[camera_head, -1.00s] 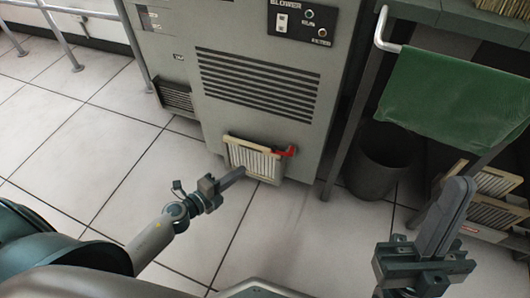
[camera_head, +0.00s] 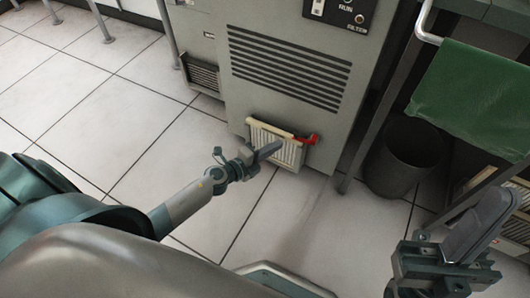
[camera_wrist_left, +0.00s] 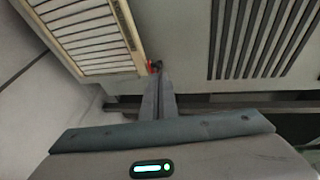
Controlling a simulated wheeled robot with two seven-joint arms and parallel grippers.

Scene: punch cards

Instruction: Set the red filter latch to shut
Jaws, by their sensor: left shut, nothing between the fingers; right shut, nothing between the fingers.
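The red filter latch (camera_head: 308,139) sits at the upper right corner of a cream-framed slatted filter (camera_head: 292,154), low on the grey blower cabinet. It appears roughly horizontal, pointing right. In the left wrist view a small part of the red latch (camera_wrist_left: 153,67) shows just beyond the fingertips, beside the filter frame (camera_wrist_left: 126,30). My left gripper (camera_head: 276,147) is shut and empty, its tips in front of the filter, left of the latch. Its shut fingers also show in the left wrist view (camera_wrist_left: 158,95); contact cannot be told. My right gripper (camera_head: 492,208) is shut and empty, far right.
The cabinet's vent grille (camera_head: 288,70) is above the filter. A dark bin (camera_head: 408,158) stands right of the cabinet, under a bench with a hanging green cloth (camera_head: 475,95). More filters (camera_head: 515,200) rest on a shelf at right. The tiled floor at left is clear.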

